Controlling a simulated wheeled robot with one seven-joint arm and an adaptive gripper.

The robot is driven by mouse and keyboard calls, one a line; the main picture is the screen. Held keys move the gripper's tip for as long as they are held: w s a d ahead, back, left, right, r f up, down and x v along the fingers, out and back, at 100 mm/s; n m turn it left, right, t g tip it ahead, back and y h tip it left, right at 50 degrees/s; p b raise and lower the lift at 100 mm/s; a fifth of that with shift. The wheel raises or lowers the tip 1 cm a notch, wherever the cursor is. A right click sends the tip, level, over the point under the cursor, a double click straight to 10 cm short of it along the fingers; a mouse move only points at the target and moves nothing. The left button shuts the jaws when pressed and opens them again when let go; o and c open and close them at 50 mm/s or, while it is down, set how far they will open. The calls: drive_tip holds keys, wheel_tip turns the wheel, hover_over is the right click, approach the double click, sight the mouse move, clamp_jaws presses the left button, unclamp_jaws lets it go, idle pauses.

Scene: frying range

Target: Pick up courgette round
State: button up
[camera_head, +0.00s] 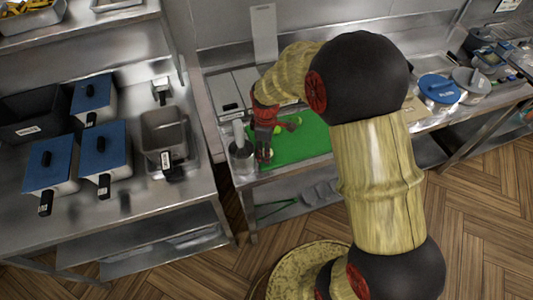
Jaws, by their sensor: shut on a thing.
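My gripper (264,156) is over the left end of a green board (308,145) on the steel counter. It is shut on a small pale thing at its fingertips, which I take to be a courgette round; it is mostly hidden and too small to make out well. A few small yellow-green pieces (291,125) lie on the board just right of the gripper. I cannot tell whether the held piece still touches the board.
A grey cylindrical container (241,152) stands close left of the gripper. Blue-lidded pans (104,160) and an empty metal pan (165,138) are on the left counter. A blue-lidded pot (439,90) stands at the right. The board's right part is clear.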

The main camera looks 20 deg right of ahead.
drive_tip(key=shift+r, duration=0.15)
drive_tip(key=shift+r, duration=0.6)
drive_tip(key=s+r+p, duration=0.3)
drive_tip(key=s+r, duration=0.8)
drive_tip(key=s, duration=0.3)
drive_tip(key=shift+d+r, duration=0.2)
drive_tip(key=shift+r, duration=0.05)
drive_tip(key=shift+r, duration=0.1)
